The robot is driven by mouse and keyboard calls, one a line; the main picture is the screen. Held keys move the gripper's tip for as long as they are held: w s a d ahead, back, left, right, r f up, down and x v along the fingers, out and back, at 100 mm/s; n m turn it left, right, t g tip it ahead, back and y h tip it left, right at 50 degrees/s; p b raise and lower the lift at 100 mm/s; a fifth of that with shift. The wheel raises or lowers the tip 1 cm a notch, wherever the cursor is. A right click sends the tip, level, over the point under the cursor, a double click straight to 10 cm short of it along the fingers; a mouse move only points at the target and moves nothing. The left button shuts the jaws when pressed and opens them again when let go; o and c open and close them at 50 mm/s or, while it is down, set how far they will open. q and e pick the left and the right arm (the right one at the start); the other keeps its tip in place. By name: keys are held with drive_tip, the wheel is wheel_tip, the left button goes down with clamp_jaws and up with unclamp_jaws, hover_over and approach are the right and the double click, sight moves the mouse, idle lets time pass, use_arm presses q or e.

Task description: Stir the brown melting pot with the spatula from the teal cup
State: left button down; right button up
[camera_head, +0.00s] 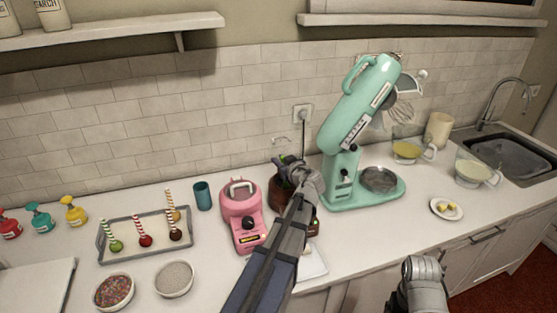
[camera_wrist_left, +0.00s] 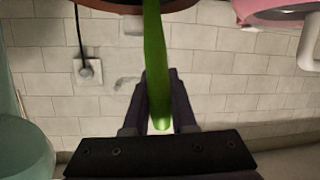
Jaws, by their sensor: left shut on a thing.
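The brown melting pot (camera_head: 276,194) stands on the counter between the pink melting pot and the mixer, partly hidden behind my left arm. My left gripper (camera_head: 286,167) is over it. In the left wrist view the gripper is shut on the green handle of the spatula (camera_wrist_left: 156,60). The handle runs up toward the brown pot's rim (camera_wrist_left: 138,4); the spatula's lower end is hidden, so I cannot tell how deep it sits. The teal cup (camera_head: 202,196) stands upright left of the pink pot, with no spatula visible in it. The fingers of my right gripper do not show.
The pink melting pot (camera_head: 241,205) is close on the left of the brown one. The teal stand mixer (camera_head: 352,135) is close on the right. A tray (camera_head: 128,256) with cake pops, two bowls and several pump bottles are farther left. The counter's right front is mostly clear.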

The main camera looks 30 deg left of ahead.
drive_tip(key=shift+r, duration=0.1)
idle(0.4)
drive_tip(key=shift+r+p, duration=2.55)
drive_tip(key=shift+p, duration=0.15)
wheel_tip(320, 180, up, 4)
drive_tip(key=p, duration=0.4)
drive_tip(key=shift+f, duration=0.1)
